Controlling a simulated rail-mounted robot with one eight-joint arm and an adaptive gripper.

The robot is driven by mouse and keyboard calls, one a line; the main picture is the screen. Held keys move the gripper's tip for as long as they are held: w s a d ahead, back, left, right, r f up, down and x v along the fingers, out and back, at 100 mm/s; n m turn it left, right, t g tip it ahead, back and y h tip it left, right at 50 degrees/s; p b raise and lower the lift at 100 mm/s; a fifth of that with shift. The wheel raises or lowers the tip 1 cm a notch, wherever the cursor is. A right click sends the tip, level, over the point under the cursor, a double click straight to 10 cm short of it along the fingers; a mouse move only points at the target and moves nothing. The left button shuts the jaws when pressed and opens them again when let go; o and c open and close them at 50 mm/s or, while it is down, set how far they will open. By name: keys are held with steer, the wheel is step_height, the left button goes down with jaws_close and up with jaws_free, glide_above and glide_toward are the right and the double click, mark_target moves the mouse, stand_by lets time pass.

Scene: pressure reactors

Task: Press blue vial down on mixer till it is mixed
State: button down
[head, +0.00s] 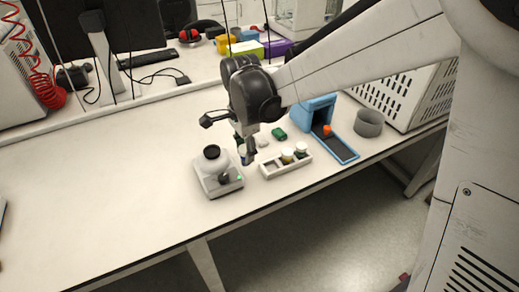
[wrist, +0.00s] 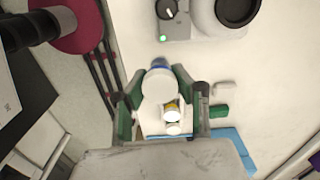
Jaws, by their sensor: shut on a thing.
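The mixer (head: 208,185) is a small white device with a dark round cup (head: 211,152) on top, a black knob and a green light, on the bench. In the wrist view the mixer (wrist: 200,28) is at the top, its cup at the upper right. My gripper (head: 246,157) is just right of the mixer, above the bench. The wrist view shows my gripper's fingers (wrist: 160,88) closed around the blue vial (wrist: 160,63), with its white cap facing the camera. The vial is apart from the mixer's cup. Its lower end is mostly hidden.
A white rack (head: 270,172) with vials (head: 287,156) stands right of my gripper. A green item (head: 279,133), a blue holder (head: 340,149) with an orange piece and a grey ring (head: 368,123) lie farther right. The bench left of the mixer is clear.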

steer(key=shift+s+a+r, duration=0.45)
steer(key=shift+a+r, duration=0.1)
steer(key=shift+a, duration=0.1)
steer(key=w+a+r+p, duration=0.4)
steer(key=w+a+p, duration=0.15)
steer(key=a, duration=0.35)
steer(key=shift+w+a+f+b, duration=0.1)
steer(key=shift+w+f+b, duration=0.15)
steer(key=shift+f, duration=0.5)
steer(key=shift+w+a+f+b, duration=0.1)
steer(key=shift+f+b, duration=0.25)
steer(key=shift+f, duration=0.4)
steer(key=shift+w+a+f+b, duration=0.1)
steer(key=shift+w+f+b, duration=0.15)
steer(key=shift+f, duration=0.5)
steer(key=c, duration=2.1)
jaws_free()
jaws_close()
